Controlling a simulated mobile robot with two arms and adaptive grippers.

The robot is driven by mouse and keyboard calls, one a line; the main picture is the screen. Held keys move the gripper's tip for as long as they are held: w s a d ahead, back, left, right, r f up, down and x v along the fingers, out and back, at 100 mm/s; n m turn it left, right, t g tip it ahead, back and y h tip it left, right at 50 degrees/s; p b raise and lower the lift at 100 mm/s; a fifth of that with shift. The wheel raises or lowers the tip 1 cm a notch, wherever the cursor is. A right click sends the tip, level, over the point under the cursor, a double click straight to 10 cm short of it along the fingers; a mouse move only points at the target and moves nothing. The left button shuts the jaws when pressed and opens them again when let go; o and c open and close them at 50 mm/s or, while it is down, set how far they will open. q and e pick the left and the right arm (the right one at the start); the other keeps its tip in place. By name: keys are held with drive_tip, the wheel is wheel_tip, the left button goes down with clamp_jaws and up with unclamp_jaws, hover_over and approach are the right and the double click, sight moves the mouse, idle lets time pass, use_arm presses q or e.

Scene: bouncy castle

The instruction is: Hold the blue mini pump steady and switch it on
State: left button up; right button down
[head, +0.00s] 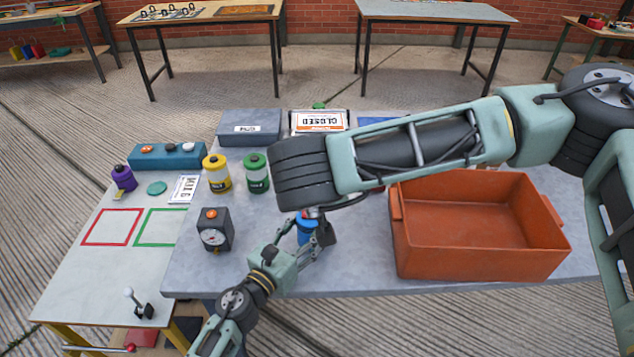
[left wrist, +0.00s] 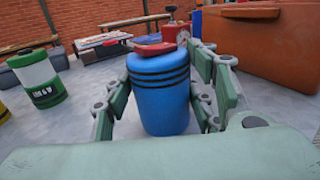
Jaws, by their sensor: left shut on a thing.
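The blue mini pump (head: 305,235) stands upright near the front edge of the grey table, partly covered by my arms in the head view. In the left wrist view, the blue pump (left wrist: 160,92) shows black bands and a red part (left wrist: 155,49) on top; whether that part is on or off I cannot tell. My left gripper (head: 309,233) is shut on the pump, with a finger on each side of its body. My right arm reaches across above the table, its black wrist over the area behind the pump.
An orange bin (head: 480,250) stands to the right. A black gauge box (head: 213,229) stands left of the pump. A yellow can (head: 216,172) and a green can (head: 256,172) stand behind it. A red gauge (left wrist: 177,33) is behind the pump.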

idle(0.3)
use_arm(q)
drive_tip(key=o, duration=1.6)
drive_tip(key=shift+o, duration=0.2)
